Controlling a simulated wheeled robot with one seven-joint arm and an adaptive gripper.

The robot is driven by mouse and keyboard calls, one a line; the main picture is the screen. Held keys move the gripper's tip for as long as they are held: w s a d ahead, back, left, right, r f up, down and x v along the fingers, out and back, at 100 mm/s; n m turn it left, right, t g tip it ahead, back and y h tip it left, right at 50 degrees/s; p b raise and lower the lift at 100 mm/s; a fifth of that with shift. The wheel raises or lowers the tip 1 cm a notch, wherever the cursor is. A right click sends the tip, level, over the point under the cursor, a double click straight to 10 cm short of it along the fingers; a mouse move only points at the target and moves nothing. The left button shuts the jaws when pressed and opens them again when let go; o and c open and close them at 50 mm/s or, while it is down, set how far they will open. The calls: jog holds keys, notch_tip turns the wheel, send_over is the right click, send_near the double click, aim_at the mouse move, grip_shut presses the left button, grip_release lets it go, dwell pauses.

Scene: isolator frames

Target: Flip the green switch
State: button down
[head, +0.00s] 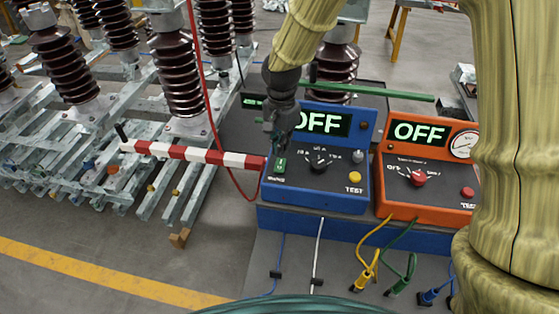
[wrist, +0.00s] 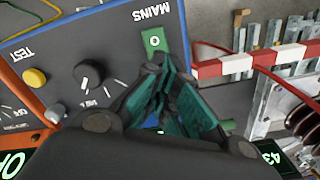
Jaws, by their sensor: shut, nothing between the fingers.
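The green switch (head: 281,165) sits at the lower left of the blue box's (head: 325,199) dark front panel, above the MAINS label. In the wrist view the green switch (wrist: 155,40) shows a white O mark. The blue box's display reads OFF, partly covered by my arm. My gripper (head: 277,147) is shut and empty, pointing down just above the switch in the head view. In the wrist view my gripper (wrist: 168,62) has its green-padded fingers together, their tips close to the switch's edge. I cannot tell whether they touch it.
An orange box (head: 400,205) with its own OFF display stands to the right. A dial (head: 318,160) and a yellow TEST button (head: 355,177) share the blue panel. A red-and-white bar (head: 190,153) and red cable (head: 214,125) lie left. Insulators (head: 180,85) stand behind.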

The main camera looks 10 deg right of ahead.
aim_at(281, 161)
jog(key=shift+r+p, duration=1)
jog(key=shift+r, duration=0.55)
